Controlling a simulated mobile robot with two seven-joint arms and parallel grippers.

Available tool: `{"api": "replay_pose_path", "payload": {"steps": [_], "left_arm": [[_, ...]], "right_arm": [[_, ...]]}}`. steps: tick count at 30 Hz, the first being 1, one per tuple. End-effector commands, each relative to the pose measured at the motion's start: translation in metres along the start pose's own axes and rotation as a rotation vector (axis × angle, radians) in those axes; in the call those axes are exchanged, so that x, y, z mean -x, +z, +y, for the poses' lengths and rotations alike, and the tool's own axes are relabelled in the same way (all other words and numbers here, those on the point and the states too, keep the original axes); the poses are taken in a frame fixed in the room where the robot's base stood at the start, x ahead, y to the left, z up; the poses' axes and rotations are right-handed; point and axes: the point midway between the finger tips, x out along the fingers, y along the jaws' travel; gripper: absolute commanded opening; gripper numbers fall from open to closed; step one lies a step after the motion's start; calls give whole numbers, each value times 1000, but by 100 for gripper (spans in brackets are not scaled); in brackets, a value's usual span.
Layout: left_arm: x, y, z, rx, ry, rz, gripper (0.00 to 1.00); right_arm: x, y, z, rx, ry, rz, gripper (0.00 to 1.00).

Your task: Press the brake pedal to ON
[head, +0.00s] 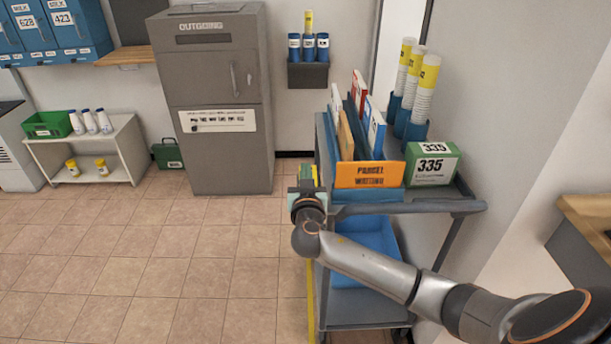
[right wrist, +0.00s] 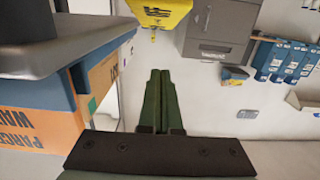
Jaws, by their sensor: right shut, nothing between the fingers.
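I cannot clearly make out a brake pedal in either view. The grey cart (head: 450,208) stands at the right of the head view, with a narrow yellow strip (head: 311,300) along its lower left side. My right gripper (head: 306,174) is beside the cart's left edge, around the height of its top. In the right wrist view its dark green fingers (right wrist: 158,85) are together with nothing between them. The cart's underside and wheels are mostly hidden by my right arm. My left gripper is not in view.
The cart carries an orange parcel sign (head: 370,175), a green box marked 335 (head: 433,164) and stacked cups (head: 424,90). A blue bin (head: 365,244) sits lower down. A grey outgoing cabinet (head: 225,160) stands behind. The tiled floor (head: 190,260) left of the cart is clear.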

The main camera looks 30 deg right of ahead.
Motion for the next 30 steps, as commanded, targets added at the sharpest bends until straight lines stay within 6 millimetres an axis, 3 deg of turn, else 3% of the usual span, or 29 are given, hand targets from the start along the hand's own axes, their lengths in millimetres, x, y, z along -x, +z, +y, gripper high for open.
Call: {"api": "replay_pose_path", "payload": {"steps": [5,7,13,30], "left_arm": [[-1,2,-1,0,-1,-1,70],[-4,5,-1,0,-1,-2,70],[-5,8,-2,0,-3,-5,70],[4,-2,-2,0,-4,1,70]], "right_arm": [[-33,-1,1,2,3,2,0],[-33,16,1,4,1,-2,0],[-38,35,1,3,2,-1,0],[-39,35,1,1,4,-30,0]]}}
